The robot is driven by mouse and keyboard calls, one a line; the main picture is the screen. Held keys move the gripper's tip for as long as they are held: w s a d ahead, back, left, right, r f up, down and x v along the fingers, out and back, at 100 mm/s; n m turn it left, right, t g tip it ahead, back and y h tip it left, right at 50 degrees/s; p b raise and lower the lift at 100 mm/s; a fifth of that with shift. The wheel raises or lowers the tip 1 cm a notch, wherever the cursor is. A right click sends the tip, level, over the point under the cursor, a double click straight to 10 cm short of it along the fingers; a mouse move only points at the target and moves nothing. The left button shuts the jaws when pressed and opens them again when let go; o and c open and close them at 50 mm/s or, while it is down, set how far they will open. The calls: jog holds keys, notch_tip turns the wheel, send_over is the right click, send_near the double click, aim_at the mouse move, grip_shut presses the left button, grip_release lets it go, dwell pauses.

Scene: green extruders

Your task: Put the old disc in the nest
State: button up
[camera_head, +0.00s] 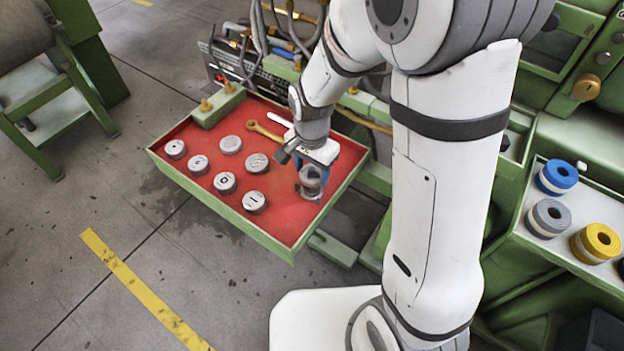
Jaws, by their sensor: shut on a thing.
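A red-floored tray with a green rim (218,211) holds several grey round discs, such as one at the front (254,201) and one at the left (175,149). My gripper (312,172) points down at the right side of the tray. It is shut on a grey round piece that its blue fingers and the wrist partly hide; I take this for the old disc. A grey, cup-like round holder (310,190), seemingly the nest, stands on the red floor just below the fingers. I cannot tell whether the held piece sits in it or above it.
A yellow wrench (264,131) lies at the tray's back, near my wrist. Green machinery stands behind. At right, a shelf bears a blue roll (557,177), a grey roll (548,217) and a yellow roll (595,243). The floor at the left front is clear.

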aim_at(312, 174)
jog(key=shift+f+b, duration=0.3)
jog(key=shift+f, duration=1.5)
jog(key=shift+f, duration=0.1)
jog(key=o, duration=1.1)
jog(key=shift+o, duration=0.2)
